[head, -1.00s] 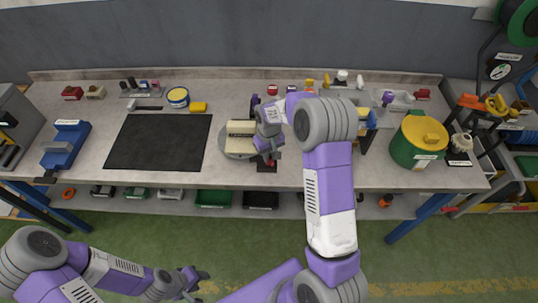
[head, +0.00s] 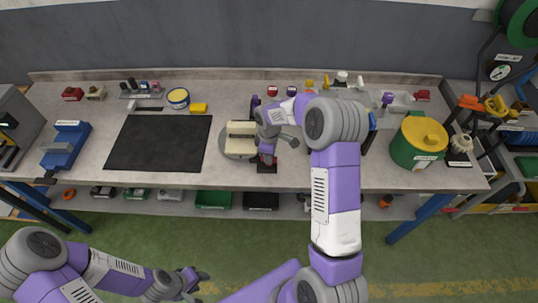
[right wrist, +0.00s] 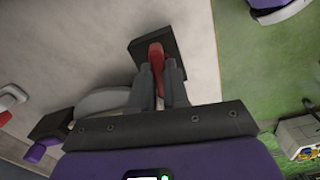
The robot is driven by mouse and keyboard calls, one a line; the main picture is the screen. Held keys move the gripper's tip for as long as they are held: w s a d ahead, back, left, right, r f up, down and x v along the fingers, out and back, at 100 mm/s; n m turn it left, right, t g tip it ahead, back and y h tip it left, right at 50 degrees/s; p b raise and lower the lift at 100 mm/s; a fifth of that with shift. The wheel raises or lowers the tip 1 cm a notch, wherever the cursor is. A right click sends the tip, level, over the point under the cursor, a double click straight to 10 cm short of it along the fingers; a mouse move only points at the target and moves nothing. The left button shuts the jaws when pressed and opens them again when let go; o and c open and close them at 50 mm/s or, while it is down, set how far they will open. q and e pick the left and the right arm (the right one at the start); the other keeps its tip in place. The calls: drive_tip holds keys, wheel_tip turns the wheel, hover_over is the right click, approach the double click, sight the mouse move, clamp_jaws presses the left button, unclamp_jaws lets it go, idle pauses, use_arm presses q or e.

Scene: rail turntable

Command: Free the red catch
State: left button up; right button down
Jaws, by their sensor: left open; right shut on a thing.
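The red catch (right wrist: 157,54) stands on a small dark block at the bench's front edge. In the right wrist view my right gripper (right wrist: 160,75) has its two fingers shut on the catch, one on each side. In the head view the dark block (head: 267,167) shows below the right gripper (head: 268,157), whose fingers largely hide the catch. The round turntable (head: 229,150) with cream-coloured pieces on it is just left of the gripper. My left gripper (head: 194,280) is open and empty, low over the green floor, away from the bench.
A black mat (head: 158,143) lies left of the turntable. A green drum with a yellow lid (head: 419,140) stands at the right, and a blue vise (head: 66,145) at the far left. Small coloured parts line the back edge. The bench front between mat and turntable is clear.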

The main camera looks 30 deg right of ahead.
drive_tip(key=shift+n, duration=1)
drive_tip(key=c, duration=1.1)
unclamp_jaws()
drive_tip(key=shift+r, duration=0.15)
wheel_tip(320, 180, up, 7)
drive_tip(key=shift+r+p, duration=0.2)
drive_tip(key=shift+p, duration=0.15)
drive_tip(key=shift+f, duration=0.1)
